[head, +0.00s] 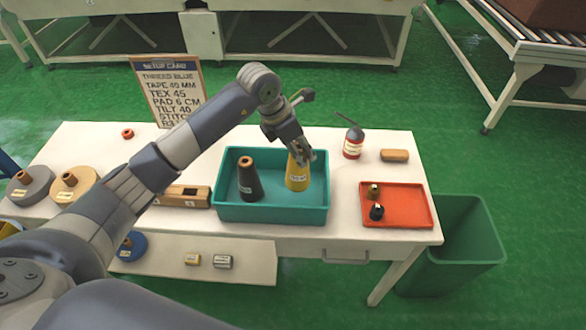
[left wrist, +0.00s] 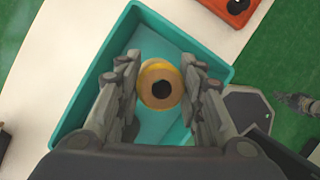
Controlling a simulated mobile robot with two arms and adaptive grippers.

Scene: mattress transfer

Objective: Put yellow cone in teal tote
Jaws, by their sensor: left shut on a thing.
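The yellow cone (head: 297,175) is upright within the walls of the teal tote (head: 272,214), on its right side. I cannot tell whether its base touches the tote floor. My left gripper (head: 302,155) comes from above and is shut on the top of the yellow cone. In the left wrist view the cone's round top with its dark hole (left wrist: 161,86) sits between the two fingers (left wrist: 160,90), over the teal floor. A black cone (head: 249,182) stands in the tote to the left of the yellow one.
A red tray (head: 418,217) with two small bobbins, an oil can (head: 353,143) and a brown block (head: 395,156) lie right of the tote. A wooden plane-like block (head: 190,197) is at its left. A setup card (head: 168,90) stands behind. A green bin (head: 455,245) is at the right.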

